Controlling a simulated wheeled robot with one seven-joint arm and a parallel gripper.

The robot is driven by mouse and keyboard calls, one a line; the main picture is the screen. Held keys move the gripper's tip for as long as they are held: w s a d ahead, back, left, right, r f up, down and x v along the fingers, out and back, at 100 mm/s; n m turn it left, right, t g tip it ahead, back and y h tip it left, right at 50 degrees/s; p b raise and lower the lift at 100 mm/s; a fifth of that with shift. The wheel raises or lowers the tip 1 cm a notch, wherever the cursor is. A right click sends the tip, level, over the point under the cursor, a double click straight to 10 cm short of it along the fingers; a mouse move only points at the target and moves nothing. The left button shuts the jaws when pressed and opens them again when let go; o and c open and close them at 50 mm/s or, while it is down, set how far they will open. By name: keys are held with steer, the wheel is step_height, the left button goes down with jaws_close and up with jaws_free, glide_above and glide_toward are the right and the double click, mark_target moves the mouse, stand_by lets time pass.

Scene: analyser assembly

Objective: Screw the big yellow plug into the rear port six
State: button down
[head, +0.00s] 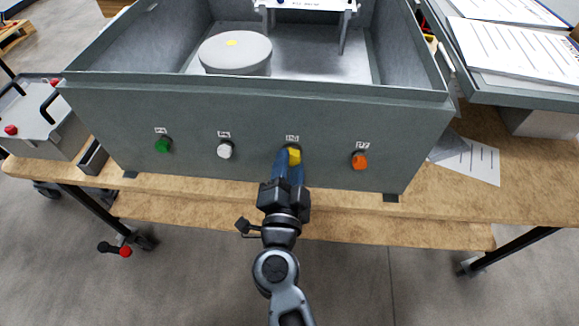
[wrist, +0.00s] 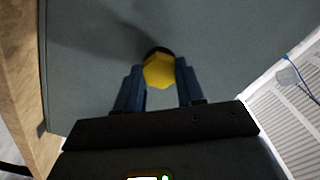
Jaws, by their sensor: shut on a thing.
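The yellow plug (head: 294,156) is at the third labelled port from the left on the grey box's outer wall (head: 250,125). In the wrist view the yellow plug (wrist: 159,71) shows its faceted head between my blue fingers, with a dark ring behind it against the wall. My gripper (head: 289,160) is shut on the plug, one finger on each side. It also shows in the wrist view (wrist: 160,82). The label above the port (head: 292,138) is too small to read surely. How deep the plug sits is hidden.
A green plug (head: 162,146) and a white plug (head: 225,149) sit in ports to the left, an orange plug (head: 360,161) to the right. The box stands on a wooden table (head: 450,205). A round grey lidded part (head: 235,53) is inside the box.

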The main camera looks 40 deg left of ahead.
steer(key=m+b, duration=0.3)
steer(key=m, duration=1.3)
steer(key=shift+r+b, duration=0.15)
steer(key=shift+b, duration=0.2)
steer(key=m+b, duration=0.2)
steer(key=m, duration=0.3)
steer(key=shift+m, duration=0.3)
steer(key=c, duration=0.5)
jaws_free()
